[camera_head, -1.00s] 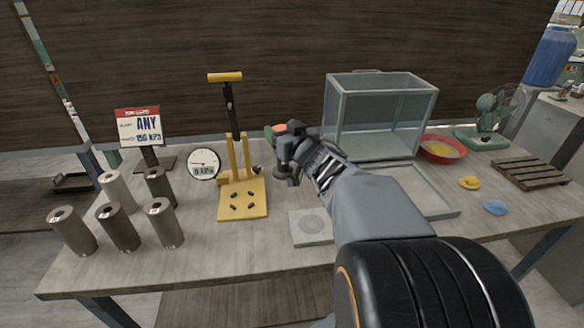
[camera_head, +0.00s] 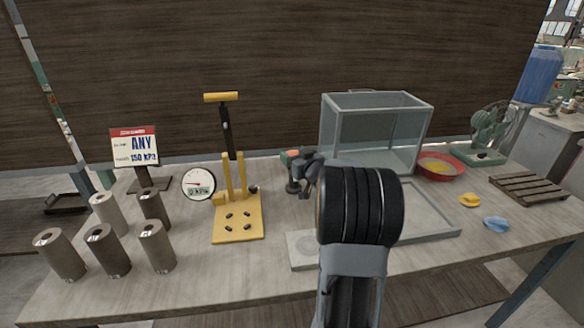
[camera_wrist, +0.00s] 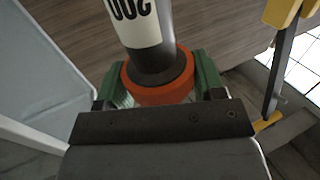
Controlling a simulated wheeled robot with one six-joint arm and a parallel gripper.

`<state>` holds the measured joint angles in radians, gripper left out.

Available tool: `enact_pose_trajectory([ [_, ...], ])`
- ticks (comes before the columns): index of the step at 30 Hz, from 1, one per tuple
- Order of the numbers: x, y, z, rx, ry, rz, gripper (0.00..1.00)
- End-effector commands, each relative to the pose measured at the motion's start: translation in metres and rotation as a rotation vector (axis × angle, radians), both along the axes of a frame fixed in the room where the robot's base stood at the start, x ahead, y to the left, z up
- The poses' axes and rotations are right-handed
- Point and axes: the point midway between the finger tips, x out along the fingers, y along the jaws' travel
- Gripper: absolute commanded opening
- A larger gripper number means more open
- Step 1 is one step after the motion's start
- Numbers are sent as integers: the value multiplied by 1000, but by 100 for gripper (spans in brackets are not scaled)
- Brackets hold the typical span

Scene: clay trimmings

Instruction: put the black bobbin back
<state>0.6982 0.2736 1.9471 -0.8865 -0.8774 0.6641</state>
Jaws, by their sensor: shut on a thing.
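My gripper (camera_head: 297,160) is raised over the middle of the bench, largely hidden by my own arm in the head view. In the wrist view its green fingers (camera_wrist: 160,85) are shut on the orange collar of a held thing (camera_wrist: 162,84). Above the collar are a dark band and a grey shaft with a white label bearing dark digits. I cannot tell whether this is the black bobbin. Several upright cylinders with holes in their tops stand at the left; the darkest-looking (camera_head: 107,252) is in the front row.
A yellow hand pump (camera_head: 238,222) with a gauge (camera_head: 199,184) stands left of centre, beside a sign (camera_head: 135,147). A glass case (camera_head: 375,135), red bowl (camera_head: 440,176), fan (camera_head: 490,128) and wooden pallet (camera_head: 527,188) are right. A flat grey plate (camera_head: 303,259) lies front centre.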

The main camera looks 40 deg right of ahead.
Motion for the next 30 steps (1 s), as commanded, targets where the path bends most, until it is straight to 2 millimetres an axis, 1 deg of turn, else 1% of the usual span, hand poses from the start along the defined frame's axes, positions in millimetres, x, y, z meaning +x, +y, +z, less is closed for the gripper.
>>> enact_pose_trajectory([
  [5, 4, -5, -9, 0, 0, 1, 12],
  [9, 4, -4, -28, 2, 1, 2, 12],
  [12, 4, -4, -37, 0, 0, 2, 12],
  [19, 4, -3, -37, -1, -1, 2, 12],
  [24, 4, -3, -42, -1, -1, 2, 12],
  [25, 4, -3, -42, 0, 0, 2, 64],
  [30, 4, -3, -41, 0, 1, 2, 80],
])
